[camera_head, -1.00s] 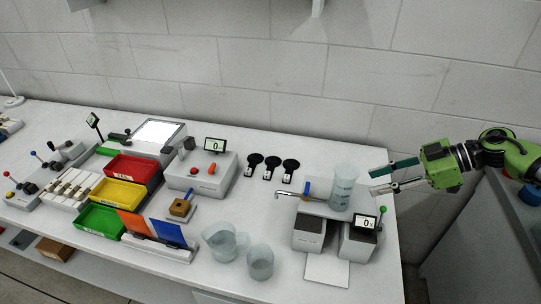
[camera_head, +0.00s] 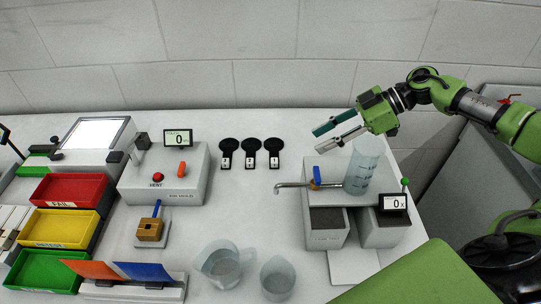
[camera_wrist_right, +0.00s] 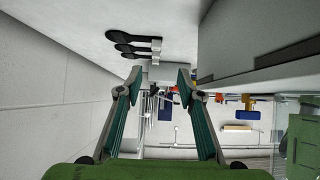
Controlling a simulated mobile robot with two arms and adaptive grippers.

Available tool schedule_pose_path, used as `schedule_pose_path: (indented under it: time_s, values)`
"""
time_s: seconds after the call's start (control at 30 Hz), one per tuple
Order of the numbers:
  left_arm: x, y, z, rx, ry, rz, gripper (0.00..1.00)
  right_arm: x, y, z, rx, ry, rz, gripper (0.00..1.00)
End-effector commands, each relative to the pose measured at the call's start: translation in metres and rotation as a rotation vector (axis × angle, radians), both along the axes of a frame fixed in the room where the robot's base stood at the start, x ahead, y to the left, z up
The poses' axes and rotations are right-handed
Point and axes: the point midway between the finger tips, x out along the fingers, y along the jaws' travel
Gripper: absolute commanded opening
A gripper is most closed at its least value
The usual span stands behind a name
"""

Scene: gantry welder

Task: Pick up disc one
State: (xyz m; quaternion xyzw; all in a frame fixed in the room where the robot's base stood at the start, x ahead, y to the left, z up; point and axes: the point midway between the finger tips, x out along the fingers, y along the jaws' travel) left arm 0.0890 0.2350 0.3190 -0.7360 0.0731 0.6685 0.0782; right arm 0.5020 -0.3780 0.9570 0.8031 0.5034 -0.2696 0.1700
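Three black round discs with handles and small white labels lie in a row on the white bench: a left one (camera_head: 228,146), a middle one (camera_head: 250,146) and a right one (camera_head: 273,146). The labels are too small for me to tell which is disc one. The discs also show at the top of the right wrist view (camera_wrist_right: 124,34). My right gripper (camera_head: 326,138) is open and empty, in the air right of the discs and near the clear cylinder (camera_head: 363,166). Its two fingers stand apart in the wrist view (camera_wrist_right: 160,78). My left gripper is not in view.
A tap unit (camera_head: 326,232) with a spout and blue lever stands in front of my right gripper. A grey box with a red button (camera_head: 164,184) stands left of the discs. Clear jugs (camera_head: 222,264) stand at the front. The bench around the discs is clear.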

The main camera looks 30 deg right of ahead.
Motion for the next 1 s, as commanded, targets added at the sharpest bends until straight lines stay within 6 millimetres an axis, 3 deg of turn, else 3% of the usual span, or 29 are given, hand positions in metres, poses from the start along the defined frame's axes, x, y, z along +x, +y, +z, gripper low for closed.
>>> schedule_pose_path:
  time_s: [0.17,0.4,1.0]
  values:
    - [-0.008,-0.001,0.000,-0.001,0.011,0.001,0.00,0.006,0.013,-0.011,0.003,0.000,0.002,0.35]
    - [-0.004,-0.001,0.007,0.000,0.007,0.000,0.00,0.022,0.047,-0.039,0.003,0.000,0.004,0.35]
    - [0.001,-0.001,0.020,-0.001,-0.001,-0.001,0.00,0.053,0.093,-0.079,0.002,0.000,0.001,0.35]
